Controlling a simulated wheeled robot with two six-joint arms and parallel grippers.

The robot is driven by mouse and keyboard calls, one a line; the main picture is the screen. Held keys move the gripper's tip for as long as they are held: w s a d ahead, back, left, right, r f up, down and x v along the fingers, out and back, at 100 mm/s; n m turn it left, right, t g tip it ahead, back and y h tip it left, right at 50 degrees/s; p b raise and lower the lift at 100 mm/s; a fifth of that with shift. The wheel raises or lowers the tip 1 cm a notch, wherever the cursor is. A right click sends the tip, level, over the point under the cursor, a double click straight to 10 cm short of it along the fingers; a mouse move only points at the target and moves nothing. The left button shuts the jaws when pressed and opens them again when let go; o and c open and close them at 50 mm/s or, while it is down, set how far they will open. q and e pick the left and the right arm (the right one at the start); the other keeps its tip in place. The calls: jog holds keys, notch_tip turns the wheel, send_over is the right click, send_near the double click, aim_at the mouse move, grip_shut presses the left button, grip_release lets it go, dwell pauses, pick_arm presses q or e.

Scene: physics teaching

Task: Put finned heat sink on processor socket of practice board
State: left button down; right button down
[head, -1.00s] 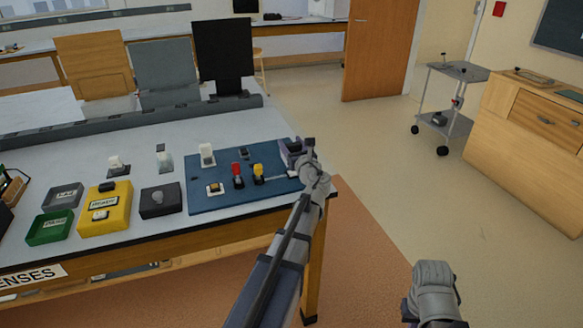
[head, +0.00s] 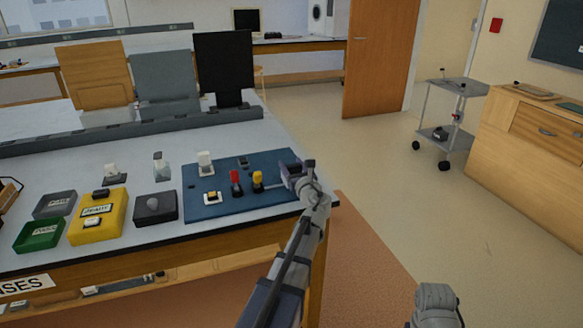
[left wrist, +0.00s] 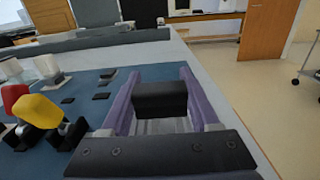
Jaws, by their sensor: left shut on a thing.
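My left gripper (head: 290,171) is over the right end of the blue practice board (head: 225,207). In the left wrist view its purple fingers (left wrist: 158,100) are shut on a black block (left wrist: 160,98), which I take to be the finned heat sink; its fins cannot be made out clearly. Small flat dark squares lie on the board (left wrist: 88,88) in that view, left of the gripper; I cannot tell which is the processor socket. One dark square (head: 243,162) shows in the head view. Whether the block touches the board is hidden.
Yellow (head: 258,180) and red (head: 236,178) parts and a white block (head: 205,158) stand on the board. A dark box (head: 156,209), a yellow box (head: 97,222) and a green tray (head: 39,235) are to the left. The table's right edge lies close beyond the board.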

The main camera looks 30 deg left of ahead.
pick_arm(q)
jog(key=shift+f, duration=0.2)
jog(key=shift+c, duration=0.6)
grip_release()
jog(key=shift+r, duration=0.1)
jog(key=shift+r, duration=0.2)
jog(key=v, duration=1.2)
